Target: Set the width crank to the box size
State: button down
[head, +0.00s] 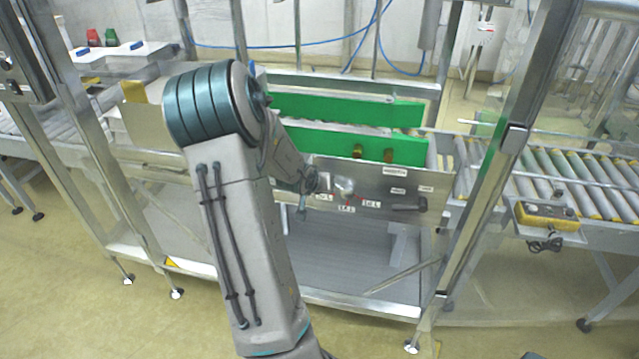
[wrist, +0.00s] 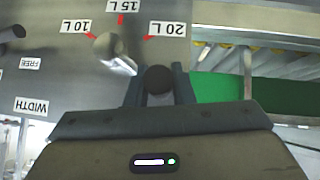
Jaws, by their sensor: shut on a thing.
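The width crank has a silver hub (wrist: 113,52) on a grey metal panel; the hub also shows in the head view (head: 344,188). A dark round knob (wrist: 158,81) sits to the hub's lower right in the wrist view. My gripper (wrist: 158,92) is shut on this knob; in the head view my gripper (head: 312,183) is left of the hub, partly hidden by my arm. Red marks with labels 10 L (wrist: 76,26), 15 L (wrist: 122,6) and 20 L (wrist: 166,29) surround the hub, upside down in the wrist view. The knob lies off all three marks, nearest the 20 L side.
A WIDTH label (wrist: 31,106), a FREE label (wrist: 30,62) and a dark lever (head: 408,207) are on the same panel. Green guide boards (head: 345,108) stand behind it. A metal frame post (head: 490,180) and a roller conveyor (head: 580,175) are at the right.

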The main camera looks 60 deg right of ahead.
jog(key=shift+f, duration=0.1)
dwell(0.3)
jog(key=c, duration=1.3)
grip_release()
jog(key=shift+o, duration=0.2)
jog(key=shift+a+r, duration=0.1)
jog(key=shift+r, duration=0.1)
jog(key=p+v, duration=0.6)
jog(key=v, duration=0.7)
jog(key=shift+a+r, duration=0.2)
